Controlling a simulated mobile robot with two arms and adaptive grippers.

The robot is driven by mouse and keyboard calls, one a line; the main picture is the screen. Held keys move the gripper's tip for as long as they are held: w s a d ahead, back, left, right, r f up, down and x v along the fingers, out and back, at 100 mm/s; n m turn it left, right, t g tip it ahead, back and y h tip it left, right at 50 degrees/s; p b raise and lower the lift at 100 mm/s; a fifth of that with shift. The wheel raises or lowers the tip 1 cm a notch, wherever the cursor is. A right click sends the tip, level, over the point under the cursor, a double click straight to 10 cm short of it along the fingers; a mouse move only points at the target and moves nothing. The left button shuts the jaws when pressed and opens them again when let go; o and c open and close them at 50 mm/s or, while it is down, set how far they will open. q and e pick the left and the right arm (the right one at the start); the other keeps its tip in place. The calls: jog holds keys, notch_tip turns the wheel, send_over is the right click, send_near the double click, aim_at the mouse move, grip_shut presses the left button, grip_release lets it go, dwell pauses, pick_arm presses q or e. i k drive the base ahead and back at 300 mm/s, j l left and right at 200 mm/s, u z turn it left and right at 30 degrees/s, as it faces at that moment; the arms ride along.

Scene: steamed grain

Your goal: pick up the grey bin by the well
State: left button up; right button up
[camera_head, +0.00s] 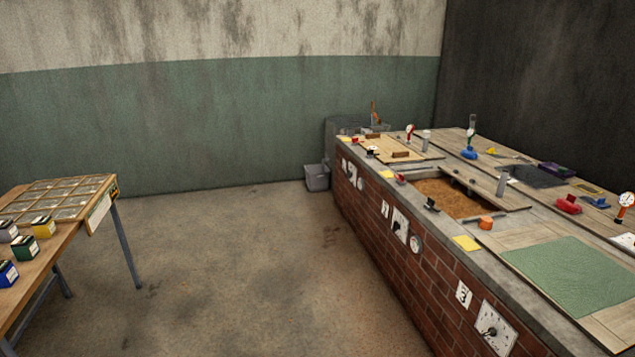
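The grey bin (317,177) stands upright on the floor near the back wall. It is small and box-shaped, close beside the far left end of the brick counter. A grey block-like structure (345,126), possibly the well, rises just behind and to the right of the bin, with an orange-brown upright piece on it. The bin's contents are too small to make out. Neither of my grippers is in the head view.
A long brick counter (374,222) with gauges on its side and tools on top runs along the right. A wooden table (39,233) with a sectioned tray and small boxes stands at left. The concrete floor (235,265) between them is clear.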

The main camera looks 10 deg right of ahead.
aim_at(318, 177)
jog(key=i+l+z, duration=0.1)
jog(key=z, duration=0.35)
jog(key=i+l+z, duration=0.1)
jog(key=i+z, duration=0.25)
jog(key=i, duration=0.3)
jog(key=i+z, duration=0.4)
jog(key=i, duration=0.25)
jog(key=i+j, duration=0.15)
jog(key=i, duration=0.4)
jog(key=i+j, duration=0.1)
jog(key=i, duration=0.5)
jog(key=i+j+z, duration=0.1)
jog(key=i, duration=0.45)
jog(key=i+j+u, duration=0.2)
jog(key=j, duration=0.2)
jog(key=i+j+u, duration=0.6)
jog(key=u, duration=0.25)
jog(key=i+j+u, duration=0.15)
jog(key=i+u, duration=0.45)
jog(key=i, duration=2.35)
